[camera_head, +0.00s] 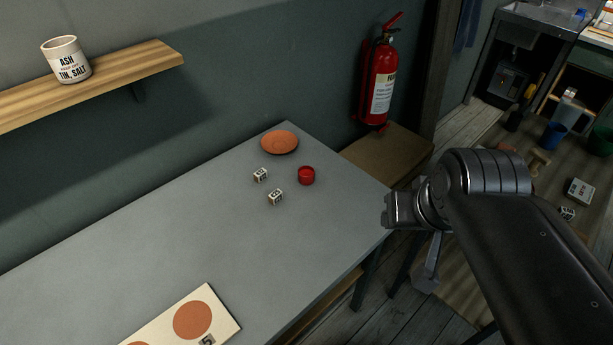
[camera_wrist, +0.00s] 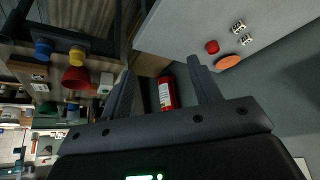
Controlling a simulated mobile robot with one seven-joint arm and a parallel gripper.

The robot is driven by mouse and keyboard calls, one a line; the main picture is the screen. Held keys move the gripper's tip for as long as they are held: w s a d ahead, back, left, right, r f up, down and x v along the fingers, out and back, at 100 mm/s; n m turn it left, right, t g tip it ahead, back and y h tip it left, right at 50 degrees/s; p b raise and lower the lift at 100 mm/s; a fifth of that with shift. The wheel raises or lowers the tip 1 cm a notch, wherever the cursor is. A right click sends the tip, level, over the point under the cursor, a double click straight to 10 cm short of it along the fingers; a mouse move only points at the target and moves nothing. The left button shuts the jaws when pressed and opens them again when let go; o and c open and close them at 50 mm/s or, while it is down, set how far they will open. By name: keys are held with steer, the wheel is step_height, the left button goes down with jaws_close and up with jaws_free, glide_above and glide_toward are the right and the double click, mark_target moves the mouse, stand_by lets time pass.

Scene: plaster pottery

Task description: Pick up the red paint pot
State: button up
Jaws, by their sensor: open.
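The red paint pot (camera_head: 306,176) stands on the grey table (camera_head: 180,235) near its far right corner. It also shows in the wrist view (camera_wrist: 212,47), beyond and to the right of the fingertips. My gripper (camera_head: 388,211) is at the table's right edge in the head view, to the right of the pot and apart from it. In the wrist view my gripper (camera_wrist: 160,72) has its two fingers spread wide with nothing held between them.
Two small white lettered blocks (camera_head: 261,174) (camera_head: 276,197) and a terracotta dish (camera_head: 279,142) lie close to the pot. A card with orange discs (camera_head: 193,320) is at the front. A fire extinguisher (camera_head: 380,82) hangs behind. The table's middle is clear.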

steer(key=shift+o, duration=0.3)
steer(key=shift+o, duration=1)
